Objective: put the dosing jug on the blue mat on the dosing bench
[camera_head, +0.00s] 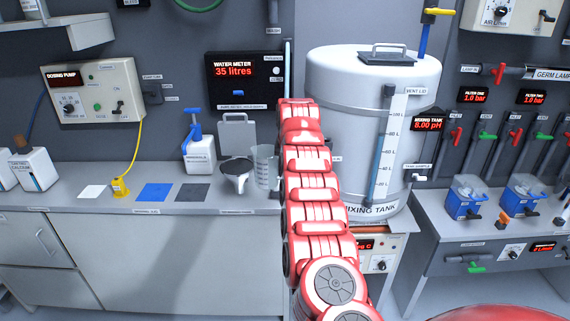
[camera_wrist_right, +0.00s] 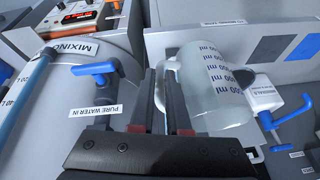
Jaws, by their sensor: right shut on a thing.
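The dosing jug (camera_head: 264,168), clear with blue volume marks, is at the right part of the dosing bench (camera_head: 110,209), partly behind my right arm. In the right wrist view the jug (camera_wrist_right: 217,88) is beside my right gripper (camera_wrist_right: 167,82), which is shut on its handle. I cannot tell whether the jug touches the bench. The blue mat (camera_head: 155,192) lies flat and bare on the bench, left of the jug. It also shows at the edge of the right wrist view (camera_wrist_right: 309,48). My left gripper is not in view.
A grey mat (camera_head: 193,192) and a white mat (camera_head: 92,191) flank the blue one. A funnel-like vessel (camera_head: 237,174) and a blue-topped pump bottle (camera_head: 198,156) stand between the mats and jug. A yellow fitting (camera_head: 120,188) is left of the blue mat. The mixing tank (camera_head: 360,75) is right.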

